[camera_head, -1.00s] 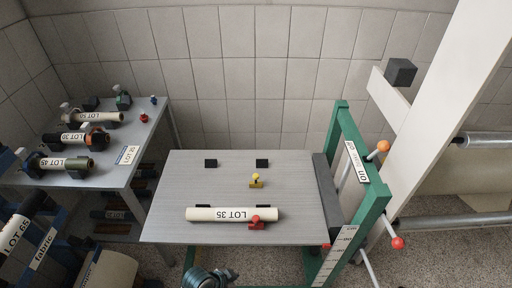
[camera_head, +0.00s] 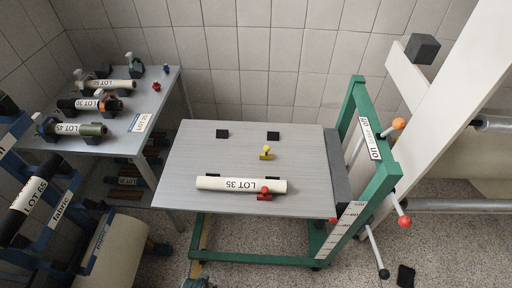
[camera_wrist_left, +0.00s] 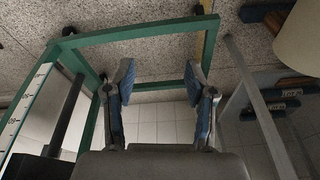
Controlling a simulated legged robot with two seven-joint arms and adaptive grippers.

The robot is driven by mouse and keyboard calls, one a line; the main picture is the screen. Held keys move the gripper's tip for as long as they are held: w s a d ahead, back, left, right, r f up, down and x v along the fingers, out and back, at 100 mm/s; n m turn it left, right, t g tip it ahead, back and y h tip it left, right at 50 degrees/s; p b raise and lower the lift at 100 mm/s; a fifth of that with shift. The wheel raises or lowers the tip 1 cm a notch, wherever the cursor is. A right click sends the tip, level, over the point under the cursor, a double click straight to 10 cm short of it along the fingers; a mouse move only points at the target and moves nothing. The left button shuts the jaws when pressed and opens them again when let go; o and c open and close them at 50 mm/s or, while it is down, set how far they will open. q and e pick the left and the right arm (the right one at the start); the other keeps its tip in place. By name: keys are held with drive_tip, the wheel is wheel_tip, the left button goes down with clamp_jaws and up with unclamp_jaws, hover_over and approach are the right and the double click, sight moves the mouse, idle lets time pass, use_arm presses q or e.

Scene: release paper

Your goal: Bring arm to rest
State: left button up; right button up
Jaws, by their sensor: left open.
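My left gripper (camera_wrist_left: 160,80) shows in the left wrist view, its two blue-padded fingers spread apart with nothing between them. Beyond the fingers are a green frame (camera_wrist_left: 140,33) and the speckled floor. In the head view only a small part of my arm shows at the bottom edge, below the grey table (camera_head: 190,150). A white roll labelled LOT 35 (camera_head: 215,184) lies on this table, apart from my arm. My right gripper is in neither view.
A red-knobbed piece (camera_head: 264,195) and a yellow-knobbed piece (camera_head: 266,153) are on the table. A green frame (camera_head: 376,190) stands at its right. A side table (camera_head: 75,147) with several rolls is at left. Open floor (camera_head: 270,278) lies in front.

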use_arm(q)
drive_tip(key=s+a+f+g, duration=0.1)
drive_tip(key=s+f, duration=0.3)
drive_tip(key=f, duration=0.6)
drive_tip(key=s+f, duration=0.5)
drive_tip(key=f, duration=0.4)
drive_tip(key=s+a+f, duration=0.2)
drive_tip(key=s+f, duration=0.6)
drive_tip(key=s, duration=0.4)
drive_tip(key=shift+a+g, duration=0.2)
drive_tip(key=shift+g, duration=0.2)
drive_tip(key=shift+w+m, duration=0.15)
drive_tip(key=shift+m, duration=0.15)
